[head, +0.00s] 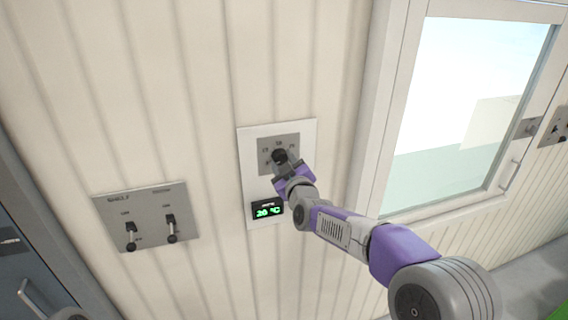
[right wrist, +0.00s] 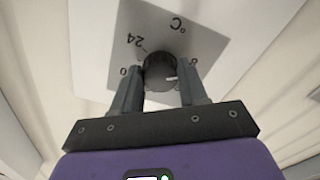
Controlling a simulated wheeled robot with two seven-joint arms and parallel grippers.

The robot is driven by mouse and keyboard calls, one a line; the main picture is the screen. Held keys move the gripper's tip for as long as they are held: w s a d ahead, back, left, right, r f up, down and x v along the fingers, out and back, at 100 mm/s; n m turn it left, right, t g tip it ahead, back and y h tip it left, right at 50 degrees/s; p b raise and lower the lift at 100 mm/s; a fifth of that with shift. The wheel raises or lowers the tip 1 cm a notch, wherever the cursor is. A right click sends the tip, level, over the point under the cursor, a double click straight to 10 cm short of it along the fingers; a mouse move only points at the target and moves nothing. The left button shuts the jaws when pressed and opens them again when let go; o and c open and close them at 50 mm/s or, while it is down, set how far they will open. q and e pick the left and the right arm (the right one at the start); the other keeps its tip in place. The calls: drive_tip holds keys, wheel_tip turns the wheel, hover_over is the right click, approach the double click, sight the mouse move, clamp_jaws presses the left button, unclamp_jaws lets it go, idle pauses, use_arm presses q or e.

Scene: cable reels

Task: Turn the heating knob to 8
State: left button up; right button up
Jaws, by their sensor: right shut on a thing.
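The heating knob (head: 279,156) is a black round knob on a grey plate (head: 264,143) on a white wall panel. In the right wrist view the knob (right wrist: 160,72) sits between the two fingers of my right gripper (right wrist: 157,88), with a white mark on its lower right side. "24" and "°C" are printed on the plate, and other figures are partly hidden. My right gripper (head: 290,170) is shut on the knob. A small display (head: 267,210) below reads a green number, seemingly 20 °C. My left gripper is not in view.
A grey plate with two toggle switches (head: 150,228) is on the wall to the left. A window (head: 465,110) with a white frame is to the right. A dark door (head: 22,262) with a handle stands at the lower left.

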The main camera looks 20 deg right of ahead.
drive_tip(key=o, duration=1.1)
drive_tip(key=shift+c, duration=0.2)
drive_tip(key=s, duration=0.7)
drive_tip(key=shift+s+b, duration=0.3)
drive_tip(key=shift+b, duration=0.05)
drive_tip(key=shift+d, duration=0.1)
